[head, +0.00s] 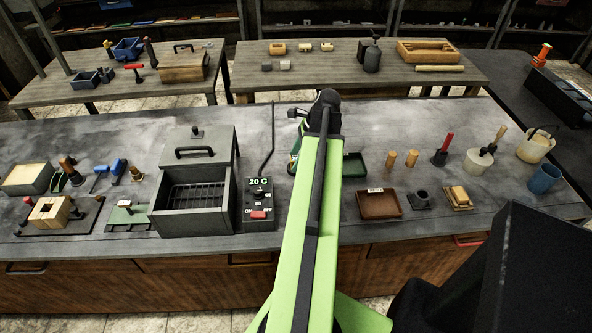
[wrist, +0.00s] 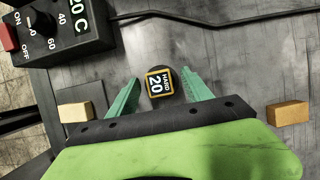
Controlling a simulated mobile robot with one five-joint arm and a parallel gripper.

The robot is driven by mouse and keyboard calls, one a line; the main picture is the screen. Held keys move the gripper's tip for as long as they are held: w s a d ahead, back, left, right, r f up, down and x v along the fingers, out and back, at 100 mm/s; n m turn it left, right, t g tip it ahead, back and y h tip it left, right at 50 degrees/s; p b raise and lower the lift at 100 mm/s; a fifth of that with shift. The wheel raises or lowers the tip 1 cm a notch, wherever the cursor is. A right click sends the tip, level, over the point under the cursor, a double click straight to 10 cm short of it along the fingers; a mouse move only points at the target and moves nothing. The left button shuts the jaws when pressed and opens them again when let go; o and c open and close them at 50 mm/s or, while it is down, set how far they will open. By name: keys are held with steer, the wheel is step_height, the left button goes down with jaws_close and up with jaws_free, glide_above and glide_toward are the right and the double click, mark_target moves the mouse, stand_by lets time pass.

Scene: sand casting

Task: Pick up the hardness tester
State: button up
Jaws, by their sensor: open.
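The hardness tester (wrist: 160,83) is a small dark piece with a yellow-edged label reading "HARD 20", in the upper middle of the wrist view. My gripper (wrist: 163,77) is open, with one green finger on each side of the tester. Gaps show between the fingers and the tester, and its lower part is hidden. In the head view my green arm reaches over the grey bench and covers the tester.
A control box (head: 259,207) reading "20 C" stands left of my arm, beside a grey furnace (head: 193,215). Its cable runs across the bench behind. Right of my arm are a green tray (head: 355,166), a brown tray (head: 379,205) and two wooden pegs (head: 390,160).

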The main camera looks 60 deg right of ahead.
mark_target(291, 158)
steer(key=shift+w+a+f, duration=0.1)
steer(key=shift+a+f, duration=0.05)
steer(key=shift+f, duration=0.45)
steer(key=shift+r, duration=0.2)
jaws_close()
steer(key=shift+r, duration=0.1)
steer(key=shift+r+p, duration=0.25)
steer(key=shift+p, duration=0.2)
step_height(291, 158, up, 4)
steer(key=p, duration=0.4)
steer(key=s+d+r+p, duration=0.6)
steer(key=s, duration=0.4)
steer(key=shift+d+r, duration=0.15)
